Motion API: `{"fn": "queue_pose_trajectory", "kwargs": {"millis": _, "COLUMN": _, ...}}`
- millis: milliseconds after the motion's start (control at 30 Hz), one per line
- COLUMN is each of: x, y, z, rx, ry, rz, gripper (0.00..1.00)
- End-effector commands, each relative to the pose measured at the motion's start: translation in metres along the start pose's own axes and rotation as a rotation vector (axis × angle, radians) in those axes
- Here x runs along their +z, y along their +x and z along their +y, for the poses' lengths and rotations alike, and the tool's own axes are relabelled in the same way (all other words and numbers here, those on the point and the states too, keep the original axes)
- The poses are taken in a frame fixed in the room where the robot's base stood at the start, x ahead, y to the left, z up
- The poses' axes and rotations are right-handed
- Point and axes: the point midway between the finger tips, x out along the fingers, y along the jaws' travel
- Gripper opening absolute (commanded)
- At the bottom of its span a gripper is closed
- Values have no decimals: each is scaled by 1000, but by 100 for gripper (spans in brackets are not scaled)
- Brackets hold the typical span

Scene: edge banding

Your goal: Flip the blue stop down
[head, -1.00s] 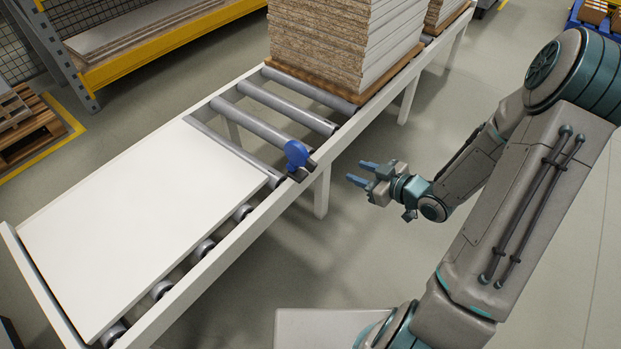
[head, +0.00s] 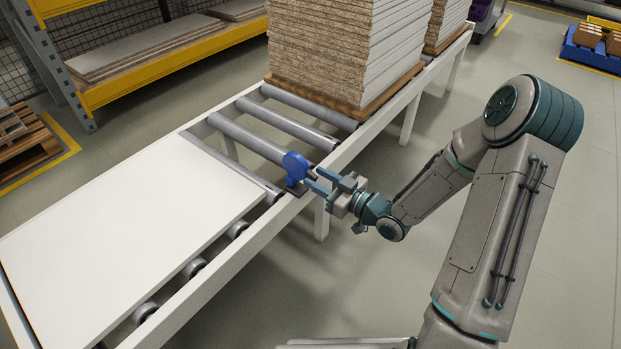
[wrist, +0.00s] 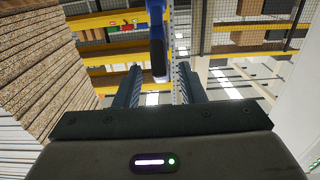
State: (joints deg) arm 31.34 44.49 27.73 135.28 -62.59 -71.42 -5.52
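The blue stop (head: 295,166) stands up at the near side rail of the roller conveyor (head: 262,225), on a dark mount. A white panel (head: 130,225) lies on the rollers to its left. My gripper (head: 313,180) is open beside the stop, on the outer side of the rail, with its fingers pointing at it. In the wrist view the blue stop (wrist: 157,30) shows edge-on ahead, between and above the two open fingers (wrist: 160,85). Nothing is held. I cannot tell whether a finger touches the stop.
Stacked boards (head: 345,50) stand on the conveyor behind the stop. A yellow rack (head: 165,60) stands at the back left. Bare rollers (head: 280,128) lie between panel and stack. The floor right of the conveyor is clear around my arm.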

Motion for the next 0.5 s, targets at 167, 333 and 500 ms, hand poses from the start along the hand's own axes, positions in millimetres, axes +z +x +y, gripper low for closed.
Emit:
{"fn": "queue_pose_trajectory", "kwargs": {"millis": 167, "x": 1, "y": 22, "z": 0, "rx": 0, "ry": -1, "rz": 1, "gripper": 36}}
{"fn": "queue_pose_trajectory", "kwargs": {"millis": 333, "x": 0, "y": 28, "z": 0, "rx": 1, "ry": 0, "rz": 0, "gripper": 36}}
{"fn": "queue_pose_trajectory", "kwargs": {"millis": 500, "x": 0, "y": 29, "z": 0, "rx": 1, "ry": 0, "rz": 0, "gripper": 36}}
